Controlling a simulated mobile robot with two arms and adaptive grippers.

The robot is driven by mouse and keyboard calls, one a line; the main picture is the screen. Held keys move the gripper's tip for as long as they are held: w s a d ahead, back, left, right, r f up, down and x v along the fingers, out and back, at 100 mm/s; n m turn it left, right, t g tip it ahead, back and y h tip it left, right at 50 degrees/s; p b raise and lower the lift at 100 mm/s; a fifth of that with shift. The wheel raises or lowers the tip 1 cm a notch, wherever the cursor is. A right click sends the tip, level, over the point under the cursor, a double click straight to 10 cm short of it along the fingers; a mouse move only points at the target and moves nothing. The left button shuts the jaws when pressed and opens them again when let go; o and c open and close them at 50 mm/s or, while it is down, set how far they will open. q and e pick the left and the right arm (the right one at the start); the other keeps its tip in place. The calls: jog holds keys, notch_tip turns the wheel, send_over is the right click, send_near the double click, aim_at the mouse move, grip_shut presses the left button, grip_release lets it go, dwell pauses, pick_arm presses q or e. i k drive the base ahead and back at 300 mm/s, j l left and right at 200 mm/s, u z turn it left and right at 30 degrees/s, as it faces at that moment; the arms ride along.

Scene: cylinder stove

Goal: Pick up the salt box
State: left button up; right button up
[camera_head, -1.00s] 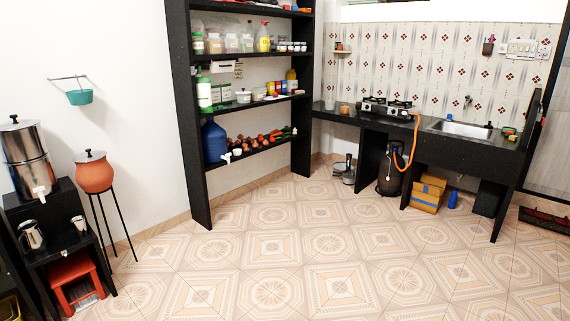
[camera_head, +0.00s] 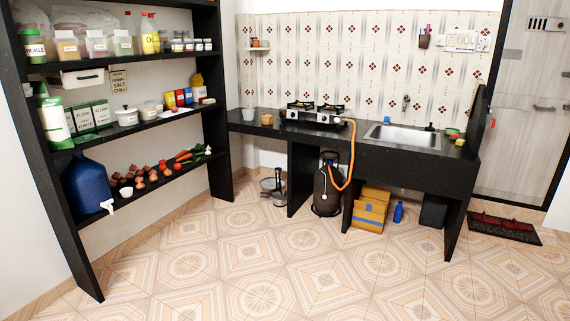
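Neither of my grippers shows in the head view.
The black shelf rack (camera_head: 72,230) stands at the left with jars, bottles and a blue water jug (camera_head: 88,188). A black counter (camera_head: 258,126) holds a stove (camera_head: 316,114). A gas cylinder (camera_head: 327,190) stands below. The tiled floor (camera_head: 270,270) in front is clear.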

aim_at(265, 121)
jog(key=i, duration=0.85)
jog(key=i+u, duration=0.1)
jog(key=i, duration=0.8)
jog(key=i+l, duration=0.15)
jog(key=i, duration=0.7)
jog(key=i+l, duration=0.1)
jog(key=i, duration=0.75)
jog(key=i+l+u, duration=0.1)
jog(key=i, duration=0.8)
